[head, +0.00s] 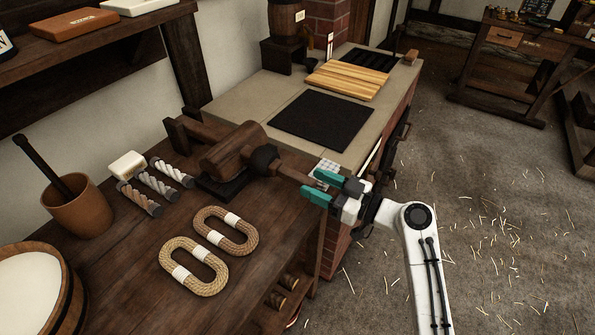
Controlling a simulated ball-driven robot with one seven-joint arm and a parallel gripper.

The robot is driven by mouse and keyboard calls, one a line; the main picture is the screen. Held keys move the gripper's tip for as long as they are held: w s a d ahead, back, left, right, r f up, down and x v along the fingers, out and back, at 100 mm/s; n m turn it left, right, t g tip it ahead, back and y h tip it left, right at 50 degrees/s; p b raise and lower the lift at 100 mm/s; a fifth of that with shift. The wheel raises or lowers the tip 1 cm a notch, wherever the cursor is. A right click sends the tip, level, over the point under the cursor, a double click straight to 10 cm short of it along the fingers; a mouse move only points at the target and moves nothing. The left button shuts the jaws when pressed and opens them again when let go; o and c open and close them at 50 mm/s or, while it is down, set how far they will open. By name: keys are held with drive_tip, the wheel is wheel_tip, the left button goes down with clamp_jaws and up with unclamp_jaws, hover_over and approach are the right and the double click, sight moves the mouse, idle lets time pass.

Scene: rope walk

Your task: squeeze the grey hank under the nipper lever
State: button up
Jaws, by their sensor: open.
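The nipper, a dark brown wooden block (232,148), stands at the back edge of the workbench. Its lever (292,170) sticks out to the right, past a dark collar, towards my gripper. My gripper (320,187), with two teal fingers, is open at the lever's outer end. I cannot tell whether the lever's tip is between the fingers or touches them. I cannot make out a grey hank under the block; the space there is dark. Two tan rope hanks with white bands, a nearer one (207,286) and a farther one (249,245), lie flat on the bench.
Several short rope pieces (158,183) and a pale block (126,165) lie left of the nipper. A brown pot (77,213) with a stick and a white-filled tub (66,300) stand farther left. A stone counter (243,100) holds a black mat (320,121). Floor at right is open, straw-strewn.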

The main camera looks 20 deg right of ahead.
sight(279, 168)
drive_tip(key=p+x, duration=0.1)
drive_tip(key=x, duration=0.5)
drive_tip(key=shift+s, duration=0.1)
clamp_jaws()
idle(0.4)
